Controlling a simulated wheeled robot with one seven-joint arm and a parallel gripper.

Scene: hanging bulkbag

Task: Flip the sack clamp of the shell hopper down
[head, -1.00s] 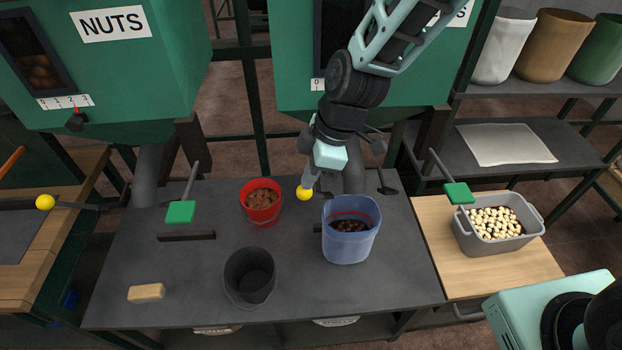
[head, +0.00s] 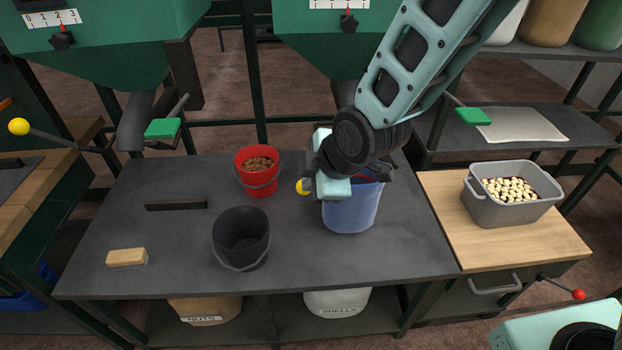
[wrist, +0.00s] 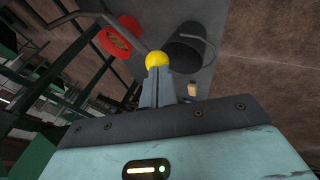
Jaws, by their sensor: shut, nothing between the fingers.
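The yellow ball knob (head: 303,186) of the right-hand clamp lever shows at the left side of my gripper (head: 325,180), low over the worktable beside the blue bucket (head: 350,212). In the wrist view the yellow knob (wrist: 156,59) sits right at the tips of my gripper (wrist: 157,77). The fingers are shut with nothing between them. I cannot tell whether they touch the knob. My gripper and wrist hide most of the lever arm and the clamp. The right hopper (head: 300,22) is above; its name sign is out of view.
A red bucket (head: 257,178) of nuts and a black bucket (head: 241,240) stand left of the blue bucket. A green handle (head: 473,117) is to the right. Another yellow knob (head: 18,126) sticks out far left. A grey crate (head: 512,211) stands on the wooden top. The table's front left is mostly clear.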

